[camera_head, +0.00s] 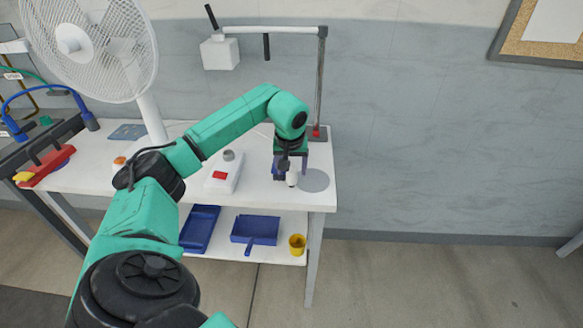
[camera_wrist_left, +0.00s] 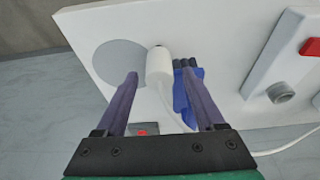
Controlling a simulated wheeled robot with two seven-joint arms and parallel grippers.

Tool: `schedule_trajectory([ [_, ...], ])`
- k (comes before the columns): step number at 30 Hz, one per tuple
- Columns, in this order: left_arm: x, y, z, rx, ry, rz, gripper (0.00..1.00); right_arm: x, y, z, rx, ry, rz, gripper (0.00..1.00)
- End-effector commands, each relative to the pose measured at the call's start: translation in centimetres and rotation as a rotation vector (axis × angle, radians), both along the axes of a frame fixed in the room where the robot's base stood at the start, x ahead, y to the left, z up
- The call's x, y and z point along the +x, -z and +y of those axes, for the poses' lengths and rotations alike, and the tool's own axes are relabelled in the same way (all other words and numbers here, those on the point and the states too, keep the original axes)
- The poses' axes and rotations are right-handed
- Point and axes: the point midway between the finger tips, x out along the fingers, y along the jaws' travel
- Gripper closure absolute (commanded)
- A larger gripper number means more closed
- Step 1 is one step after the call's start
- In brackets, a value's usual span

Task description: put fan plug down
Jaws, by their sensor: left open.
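The white fan plug (camera_wrist_left: 159,66) stands between the two fingers of my left gripper (camera_wrist_left: 160,74) in the left wrist view, with a gap to each finger. In the head view the plug (camera_head: 292,179) shows just below my left gripper (camera_head: 290,170), close to the table's right end. The left gripper is open. A white cord trails from the plug. Whether the plug's base touches the tabletop is hard to tell. The white fan (camera_head: 92,45) stands at the table's left. My right gripper is not in view.
A grey disc (camera_head: 314,180) lies beside the plug. A blue item (camera_wrist_left: 188,92) is close to one finger. A white socket box with a red switch (camera_head: 220,174) is left of the gripper. A post (camera_head: 320,80) rises behind. Blue trays (camera_head: 255,229) and a yellow cup (camera_head: 297,243) are below.

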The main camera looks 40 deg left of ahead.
Motion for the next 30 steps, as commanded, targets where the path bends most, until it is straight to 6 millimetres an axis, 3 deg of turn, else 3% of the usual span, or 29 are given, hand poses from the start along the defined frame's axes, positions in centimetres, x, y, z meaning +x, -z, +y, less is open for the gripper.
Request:
schedule_trajectory([
  [5, -0.2, -1.6, -0.3, 0.000, 0.002, -0.005, 0.29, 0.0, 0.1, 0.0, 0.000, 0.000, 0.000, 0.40],
  [12, -1.7, -7.9, -1.5, -0.001, 0.002, -0.007, 0.29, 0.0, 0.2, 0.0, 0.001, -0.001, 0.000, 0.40],
  [17, -2.5, -11.0, -2.0, 0.000, 0.001, -0.004, 0.29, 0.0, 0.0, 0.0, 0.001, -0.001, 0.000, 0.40],
  [30, -2.8, -11.7, -2.2, 0.000, 0.000, 0.000, 0.29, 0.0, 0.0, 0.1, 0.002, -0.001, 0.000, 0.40],
])
